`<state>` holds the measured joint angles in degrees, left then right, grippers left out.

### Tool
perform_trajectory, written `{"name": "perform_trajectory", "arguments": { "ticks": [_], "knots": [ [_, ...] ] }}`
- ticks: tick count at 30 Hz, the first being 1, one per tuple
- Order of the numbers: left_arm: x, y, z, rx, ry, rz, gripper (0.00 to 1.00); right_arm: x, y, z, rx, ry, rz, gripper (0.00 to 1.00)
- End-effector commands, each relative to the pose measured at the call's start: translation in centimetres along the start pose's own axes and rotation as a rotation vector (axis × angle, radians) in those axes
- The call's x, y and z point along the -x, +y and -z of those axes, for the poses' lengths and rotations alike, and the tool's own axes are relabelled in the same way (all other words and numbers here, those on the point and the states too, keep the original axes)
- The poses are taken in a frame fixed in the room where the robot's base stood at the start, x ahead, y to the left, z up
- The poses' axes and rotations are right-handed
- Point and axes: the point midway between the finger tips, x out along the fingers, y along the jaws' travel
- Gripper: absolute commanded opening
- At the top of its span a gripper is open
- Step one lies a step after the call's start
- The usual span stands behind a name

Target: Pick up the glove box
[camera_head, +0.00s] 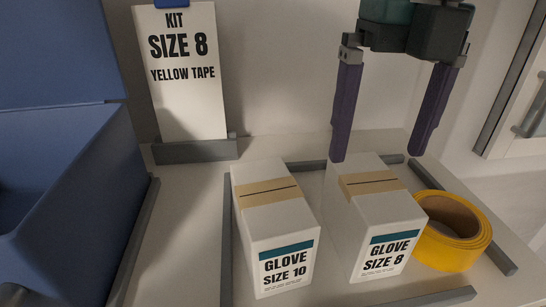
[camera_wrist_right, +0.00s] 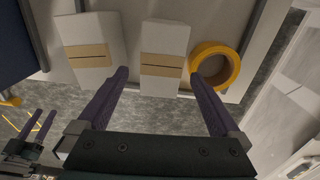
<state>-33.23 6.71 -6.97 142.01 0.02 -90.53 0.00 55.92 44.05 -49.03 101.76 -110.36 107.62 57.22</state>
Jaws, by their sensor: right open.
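Two white glove boxes with tan tape stand side by side. The left one, labelled "GLOVE SIZE 10" (camera_head: 275,235), also shows in the right wrist view (camera_wrist_right: 88,28). The right one, labelled "GLOVE SIZE 8" (camera_head: 375,220), shows mid-frame in the wrist view (camera_wrist_right: 163,38). My right gripper (camera_head: 377,160) is open and empty, above and behind the size 8 box, fingers pointing down. In the wrist view its fingertips (camera_wrist_right: 158,78) lie either side of that box's lower end, apart from it. My left gripper (camera_wrist_right: 38,120) shows small at lower left there, its fingers apart and empty.
A yellow tape roll (camera_head: 455,232) stands close to the right of the size 8 box. A card (camera_head: 183,100) reading "KIT SIZE 8 YELLOW TAPE" stands behind. A blue bin (camera_head: 75,225) is at left. Low grey rails (camera_head: 226,250) border the boxes.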

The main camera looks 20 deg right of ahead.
Motion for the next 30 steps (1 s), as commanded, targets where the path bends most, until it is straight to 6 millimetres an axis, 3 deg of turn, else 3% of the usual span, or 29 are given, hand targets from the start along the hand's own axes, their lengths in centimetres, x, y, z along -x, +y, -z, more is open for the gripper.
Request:
{"name": "perform_trajectory", "arguments": {
  "ticks": [4, 14, 21, 30],
  "knots": [
    [0.1, -0.1, 0.0, -0.002, 0.001, 0.003, 0.5, -1.8, -1.0, 0.0, -0.019, 0.003, 0.038, 1.0],
    [0.6, -0.3, 0.2, -0.006, 0.002, 0.009, 0.5, -5.5, -0.8, 0.1, -0.014, 0.003, 0.032, 1.0],
    [1.0, -0.3, 0.3, -0.005, 0.002, 0.008, 0.5, -9.2, -0.7, 0.3, -0.014, 0.003, 0.032, 1.0],
    [1.0, -0.2, 0.4, 0.0, 0.002, 0.004, 0.5, -9.8, -0.6, 0.2, -0.012, 0.0, 0.029, 1.0]
  ]
}}
